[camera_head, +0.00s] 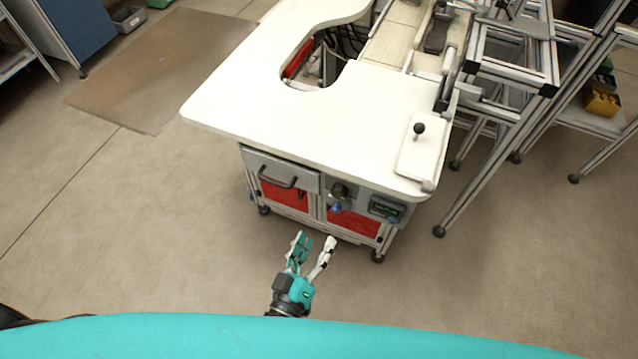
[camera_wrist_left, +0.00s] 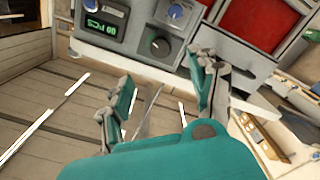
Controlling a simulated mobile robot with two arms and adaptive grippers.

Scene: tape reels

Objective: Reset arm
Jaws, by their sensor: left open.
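My left gripper (camera_head: 314,244) shows at the bottom centre of the head view, its fingers spread and pointing toward the front of a white workbench (camera_head: 270,118). It appears empty. In the left wrist view the same gripper (camera_wrist_left: 160,95) has its two fingers apart, with nothing between them. I cannot tell the exact gap between fingers and panel. My right gripper is in neither view.
The bench has a drawer with a dark handle (camera_head: 278,180) and red panels (camera_head: 285,197). A metal frame rack (camera_head: 478,165) stands at right, with a yellow bin (camera_head: 602,103) on its shelf. A brown mat (camera_head: 160,70) lies at upper left. The floor on the left is clear.

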